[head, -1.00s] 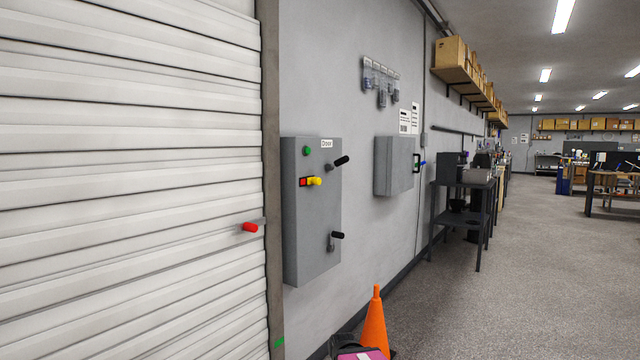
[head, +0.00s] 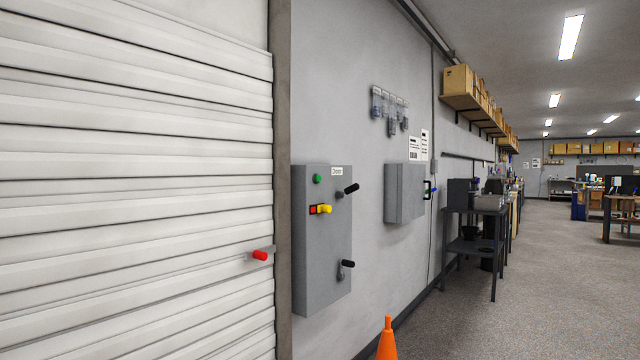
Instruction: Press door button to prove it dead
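A grey control box (head: 322,270) labelled "Door" (head: 337,171) hangs on the wall just right of the shutter door's frame. A round green button (head: 317,179) sits near its top left. My gripper is not in view.
An orange cone (head: 387,340) stands on the floor below the box. A second grey box (head: 404,193) is on the wall further right, with hanging tags or locks (head: 389,108) above. A dark shelf table (head: 475,235) stands along the wall. The floor at right is clear.

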